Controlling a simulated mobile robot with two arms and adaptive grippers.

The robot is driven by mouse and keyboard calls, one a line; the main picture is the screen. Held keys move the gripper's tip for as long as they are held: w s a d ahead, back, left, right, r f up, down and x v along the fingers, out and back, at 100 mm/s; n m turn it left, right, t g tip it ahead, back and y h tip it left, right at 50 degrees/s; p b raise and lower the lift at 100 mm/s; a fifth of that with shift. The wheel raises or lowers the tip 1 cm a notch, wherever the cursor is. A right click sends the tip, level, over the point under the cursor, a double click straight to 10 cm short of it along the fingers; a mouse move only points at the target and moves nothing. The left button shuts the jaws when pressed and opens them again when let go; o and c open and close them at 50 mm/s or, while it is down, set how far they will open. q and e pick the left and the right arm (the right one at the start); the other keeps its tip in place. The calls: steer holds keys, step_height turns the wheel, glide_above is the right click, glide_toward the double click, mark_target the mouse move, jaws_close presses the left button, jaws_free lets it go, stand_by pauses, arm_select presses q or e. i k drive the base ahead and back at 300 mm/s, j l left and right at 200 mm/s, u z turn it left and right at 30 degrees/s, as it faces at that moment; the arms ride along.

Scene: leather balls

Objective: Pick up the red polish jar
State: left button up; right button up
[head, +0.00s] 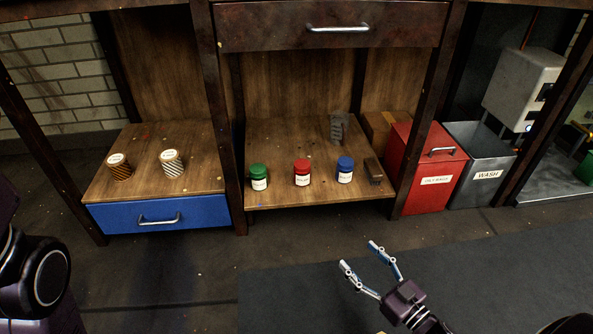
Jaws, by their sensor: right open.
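The red polish jar (302,172) stands upright on the low wooden shelf (280,195), with a red lid and a white label. A green jar (259,177) stands to its left and a blue jar (345,170) to its right, apart from it. My right gripper (359,255) is open and empty over the dark floor mat, in front of and below the shelf, to the right of the red jar. Part of my left arm shows at the left edge; its gripper is out of view.
A dark brush-like block (374,172) lies right of the blue jar. A red bin (429,170) and a grey wash bin (478,150) stand to the right. Two striped spools (172,163) sit above the blue drawer (160,214). A dark post stands left of the green jar.

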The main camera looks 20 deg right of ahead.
mark_target(302, 168)
steer(key=i, duration=1.1)
